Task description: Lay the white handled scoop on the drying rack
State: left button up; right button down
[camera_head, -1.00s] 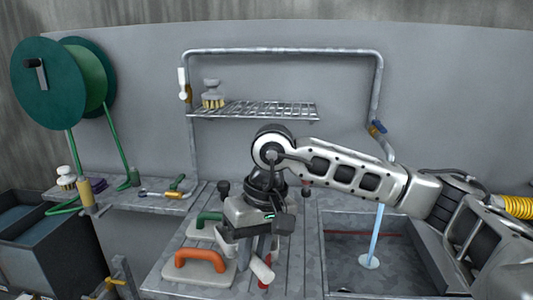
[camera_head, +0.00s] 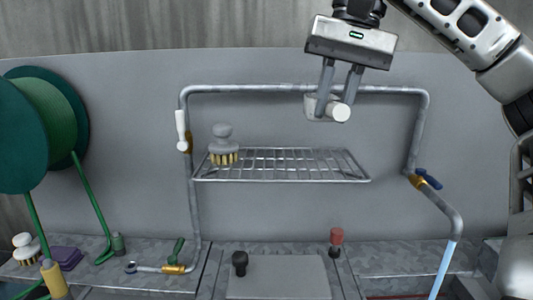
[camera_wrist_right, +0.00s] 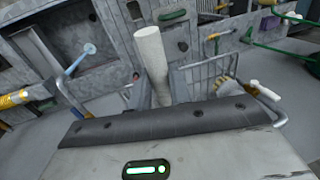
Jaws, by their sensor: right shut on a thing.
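My right gripper (camera_head: 340,97) is at the upper right of the head view, its fingers pointing down and shut on the white handled scoop (camera_head: 323,108). The scoop is in the air, above and in front of the right part of the drying rack (camera_head: 290,179), apart from it. In the right wrist view the scoop's white handle (camera_wrist_right: 150,50) sticks out between the fingers; the rest of it is hidden by the gripper. The rack is a wire shelf on the grey wall and also shows in the wrist view (camera_wrist_right: 200,76). My left gripper is not in view.
A grey-topped brush (camera_head: 223,147) stands at the rack's left end; its middle and right are bare. A metal pipe (camera_head: 300,88) frames the rack, with a white-handled valve (camera_head: 181,130) left and a blue one (camera_head: 428,179) right. A green hose reel (camera_head: 45,125) is far left.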

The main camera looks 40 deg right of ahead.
jog(key=shift+w+d, duration=0.1)
jog(key=shift+w, duration=0.25)
jog(key=w+f, duration=0.2)
jog(key=w, duration=0.2)
jog(key=w+f, duration=0.3)
jog(key=w, duration=0.1)
jog(key=w+f, duration=0.3)
jog(key=w, duration=0.1)
jog(key=shift+d+f, duration=0.1)
jog(key=shift+f, duration=0.05)
jog(key=shift+w+f, duration=0.5)
jog(key=shift+f, duration=1.6)
jog(key=shift+f, duration=0.15)
jog(key=c, duration=1.3)
grip_release()
